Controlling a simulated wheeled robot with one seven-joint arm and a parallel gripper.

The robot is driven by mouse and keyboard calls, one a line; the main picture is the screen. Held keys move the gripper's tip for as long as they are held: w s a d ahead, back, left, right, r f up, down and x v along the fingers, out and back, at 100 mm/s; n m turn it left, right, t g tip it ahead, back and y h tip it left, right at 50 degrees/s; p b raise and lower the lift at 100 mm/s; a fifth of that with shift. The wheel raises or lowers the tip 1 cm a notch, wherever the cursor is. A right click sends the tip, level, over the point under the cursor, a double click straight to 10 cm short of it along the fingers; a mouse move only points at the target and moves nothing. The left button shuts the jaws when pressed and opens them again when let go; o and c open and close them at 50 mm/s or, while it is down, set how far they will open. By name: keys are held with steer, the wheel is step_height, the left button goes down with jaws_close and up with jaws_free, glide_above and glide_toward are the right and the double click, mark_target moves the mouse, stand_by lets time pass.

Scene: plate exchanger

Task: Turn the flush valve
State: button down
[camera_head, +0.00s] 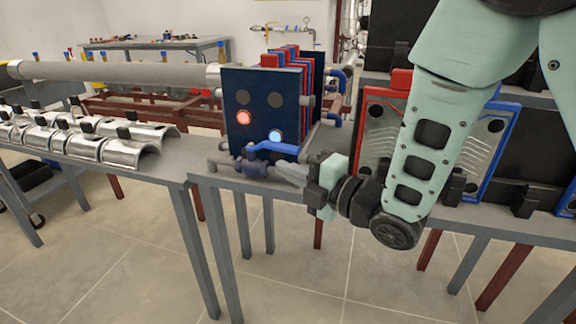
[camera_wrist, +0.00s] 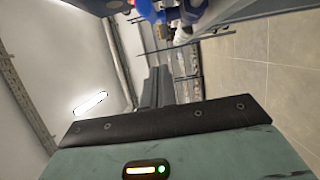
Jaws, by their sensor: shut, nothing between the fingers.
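The flush valve, with a blue lever handle (camera_head: 272,148) on a dark blue body (camera_head: 250,168), sits at the front lower corner of a dark blue plate exchanger (camera_head: 240,97). My gripper (camera_head: 280,170) comes in from the right, its fingers together and empty, close below and right of the lever. Whether the fingers touch the lever or the pipe is unclear. In the wrist view the shut fingers (camera_wrist: 158,87) show in the middle, and a blue part (camera_wrist: 148,8), likely of the valve, is cut off at the top edge.
A red lamp (camera_head: 243,118) and a pale blue lamp (camera_head: 275,136) glow on the exchanger's front plate. Silver curved shells (camera_head: 135,142) lie on the left bench. The floor in front is clear.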

mark_target(272, 148)
steer(key=w, duration=0.5)
steer(key=shift+w, duration=0.1)
